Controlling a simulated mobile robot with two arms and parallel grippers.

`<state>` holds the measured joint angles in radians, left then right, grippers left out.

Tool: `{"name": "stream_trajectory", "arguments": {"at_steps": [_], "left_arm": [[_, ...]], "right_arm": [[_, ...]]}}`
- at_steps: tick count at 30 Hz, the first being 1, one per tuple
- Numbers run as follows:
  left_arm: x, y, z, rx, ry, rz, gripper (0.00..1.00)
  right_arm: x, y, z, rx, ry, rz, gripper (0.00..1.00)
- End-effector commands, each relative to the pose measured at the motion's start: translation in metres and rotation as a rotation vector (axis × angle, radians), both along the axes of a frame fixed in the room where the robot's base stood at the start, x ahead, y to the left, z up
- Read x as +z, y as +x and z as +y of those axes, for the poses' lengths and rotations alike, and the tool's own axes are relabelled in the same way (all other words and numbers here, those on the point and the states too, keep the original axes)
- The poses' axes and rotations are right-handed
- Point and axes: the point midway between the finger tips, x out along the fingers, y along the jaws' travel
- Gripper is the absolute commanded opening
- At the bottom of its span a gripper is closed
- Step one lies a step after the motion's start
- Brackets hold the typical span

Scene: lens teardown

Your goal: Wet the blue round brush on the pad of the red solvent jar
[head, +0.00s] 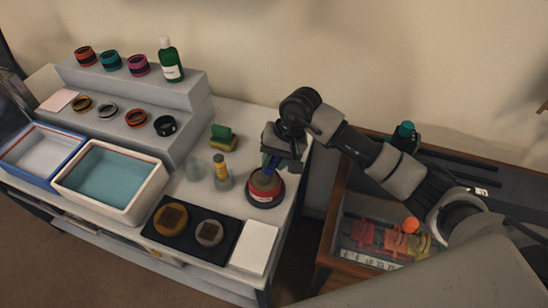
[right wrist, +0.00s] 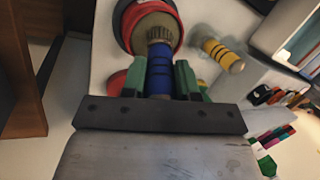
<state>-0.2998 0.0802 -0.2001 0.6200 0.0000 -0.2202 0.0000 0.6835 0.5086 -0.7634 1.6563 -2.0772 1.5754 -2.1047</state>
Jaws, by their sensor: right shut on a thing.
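My right gripper (head: 272,158) is shut on the blue round brush (head: 267,163) and holds it head-down over the red solvent jar (head: 265,199). In the right wrist view, the brush's blue handle with dark bands (right wrist: 160,72) sits between the green fingers of the gripper (right wrist: 160,84). Its brownish lower end overlaps the pale middle of the red jar (right wrist: 177,35). The brush end looks at or just above the pad; I cannot tell whether it touches. My left gripper is not in view.
A yellow-banded brush (head: 220,168) stands upright left of the jar, with a green sponge (head: 222,134) behind it. The teal basin (head: 152,203) is further left. The table's right edge is close.

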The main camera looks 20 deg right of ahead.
Motion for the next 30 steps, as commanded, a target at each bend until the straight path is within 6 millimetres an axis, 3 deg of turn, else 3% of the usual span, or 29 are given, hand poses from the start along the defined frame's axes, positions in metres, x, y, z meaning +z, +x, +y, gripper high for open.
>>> {"name": "stream_trajectory", "arguments": {"at_steps": [21, 30], "left_arm": [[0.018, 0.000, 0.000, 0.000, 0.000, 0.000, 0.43], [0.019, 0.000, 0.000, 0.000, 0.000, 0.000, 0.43]], "right_arm": [[0.060, 0.001, 0.000, 0.001, 0.001, -0.004, 0.05], [0.069, 0.000, 0.000, 0.000, 0.001, -0.003, 0.05]]}}
